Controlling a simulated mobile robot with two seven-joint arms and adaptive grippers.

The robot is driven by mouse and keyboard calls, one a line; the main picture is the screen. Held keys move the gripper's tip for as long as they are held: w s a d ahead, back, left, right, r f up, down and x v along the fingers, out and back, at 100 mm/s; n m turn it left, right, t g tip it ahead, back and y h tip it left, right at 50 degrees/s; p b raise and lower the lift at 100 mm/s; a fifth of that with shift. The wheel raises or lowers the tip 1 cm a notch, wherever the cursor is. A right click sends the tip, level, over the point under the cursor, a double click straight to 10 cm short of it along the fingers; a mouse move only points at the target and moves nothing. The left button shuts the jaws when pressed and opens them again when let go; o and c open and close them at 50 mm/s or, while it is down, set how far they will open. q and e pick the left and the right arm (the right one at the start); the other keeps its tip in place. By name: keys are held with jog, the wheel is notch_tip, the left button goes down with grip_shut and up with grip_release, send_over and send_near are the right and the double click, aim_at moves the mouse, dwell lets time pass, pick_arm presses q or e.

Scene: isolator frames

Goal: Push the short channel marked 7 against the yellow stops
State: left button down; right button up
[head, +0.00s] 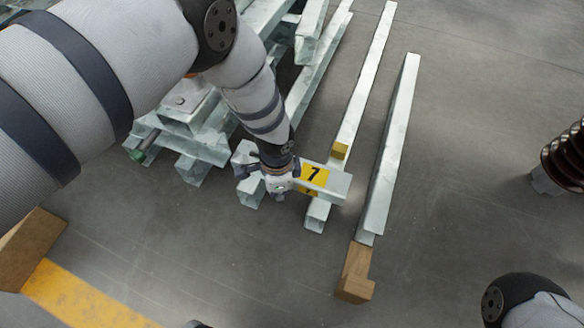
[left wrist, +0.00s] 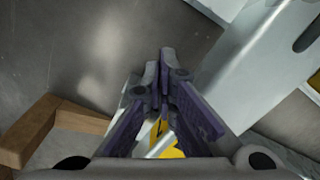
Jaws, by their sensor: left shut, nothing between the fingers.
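The short channel marked 7 (head: 338,186) is a galvanized piece with yellow "7" labels. It lies across the ends of long steel rails in the head view. A yellow stop (head: 340,150) sits on one rail just beyond the channel; whether they touch is unclear. Any other stop is hidden behind my arm. My left gripper (head: 277,186) is shut and empty, at the near left part of the channel; I cannot tell if it touches it. In the left wrist view its purple-padded fingers (left wrist: 165,75) are together. My right gripper is not in view.
A separate long rail (head: 393,150) rests on a wooden block (head: 354,274) at right. Stacked steel frames (head: 200,120) stand at left, partly behind my arm. A ribbed brown insulator (head: 566,158) is at far right.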

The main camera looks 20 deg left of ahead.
pick_arm(q)
jog(key=shift+w, duration=0.1)
jog(key=shift+w, duration=1.9)
jog(key=shift+w, duration=0.15)
jog(key=shift+w+d, duration=0.15)
jog(key=shift+w, duration=1.15)
jog(key=s+p, duration=0.2)
jog(key=shift+r+p, duration=0.1)
jog(key=shift+p, duration=0.2)
jog(key=shift+s, duration=0.1)
notch_tip(320, 180, up, 9)
jog(key=p, duration=0.5)
jog(key=shift+p, duration=0.3)
